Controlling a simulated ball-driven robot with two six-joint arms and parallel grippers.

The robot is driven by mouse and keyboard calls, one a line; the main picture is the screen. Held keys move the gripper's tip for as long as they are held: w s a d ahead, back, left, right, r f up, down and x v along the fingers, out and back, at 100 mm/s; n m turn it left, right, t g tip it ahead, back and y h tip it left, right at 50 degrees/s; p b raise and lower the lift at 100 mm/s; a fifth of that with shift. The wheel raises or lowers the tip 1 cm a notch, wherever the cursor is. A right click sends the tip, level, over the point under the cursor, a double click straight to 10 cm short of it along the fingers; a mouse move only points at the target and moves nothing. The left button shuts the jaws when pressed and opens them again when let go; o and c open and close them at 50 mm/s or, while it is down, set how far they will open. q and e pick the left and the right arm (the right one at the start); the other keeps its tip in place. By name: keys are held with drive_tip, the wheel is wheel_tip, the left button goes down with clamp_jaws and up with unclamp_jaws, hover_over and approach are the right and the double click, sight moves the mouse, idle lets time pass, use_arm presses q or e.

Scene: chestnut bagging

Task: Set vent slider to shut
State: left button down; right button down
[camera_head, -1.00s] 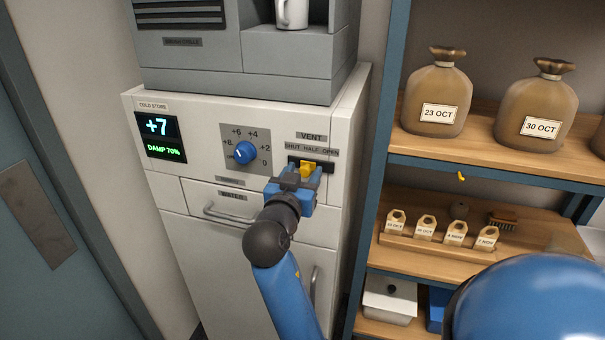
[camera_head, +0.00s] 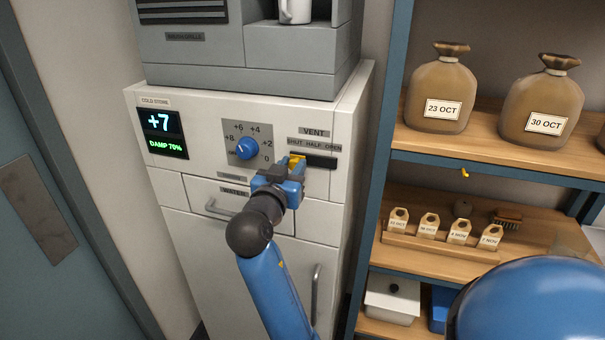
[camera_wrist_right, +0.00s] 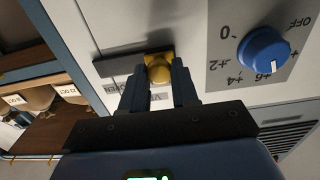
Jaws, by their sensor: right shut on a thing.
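The yellow vent slider (camera_head: 297,159) is at the left end of its dark slot (camera_head: 322,162), under the word SHUT on the VENT label (camera_head: 313,132). My right gripper (camera_head: 291,171) is at the slider from the front, its jaws shut on it. In the right wrist view, which is turned upside down, the slider (camera_wrist_right: 159,69) sits between my two fingertips (camera_wrist_right: 159,82). The bare slot (camera_wrist_right: 120,61) runs off to the left there. The fingers hide part of the slider. My left gripper is not in view.
A blue dial (camera_head: 247,149) is just left of the slider on the same white front. The display (camera_head: 162,133) reads +7 and DAMP 70%. A drawer handle (camera_head: 222,209) is below. A shelf (camera_head: 470,152) with brown sacks stands at the right.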

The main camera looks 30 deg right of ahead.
drive_tip(key=c, duration=1.1)
unclamp_jaws()
drive_tip(key=shift+w+a, duration=0.1)
drive_tip(key=shift+o, duration=1.2)
drive_tip(key=shift+w+a, duration=0.15)
drive_tip(key=shift+w, duration=0.05)
drive_tip(key=shift+s, duration=0.15)
drive_tip(key=shift+s+a, duration=0.1)
drive_tip(key=shift+s, duration=0.05)
drive_tip(key=shift+s+a+f, duration=0.1)
drive_tip(key=shift+s+a, duration=0.15)
drive_tip(key=b+v, duration=0.3)
drive_tip(key=v, duration=0.6)
drive_tip(key=shift+a, duration=0.3)
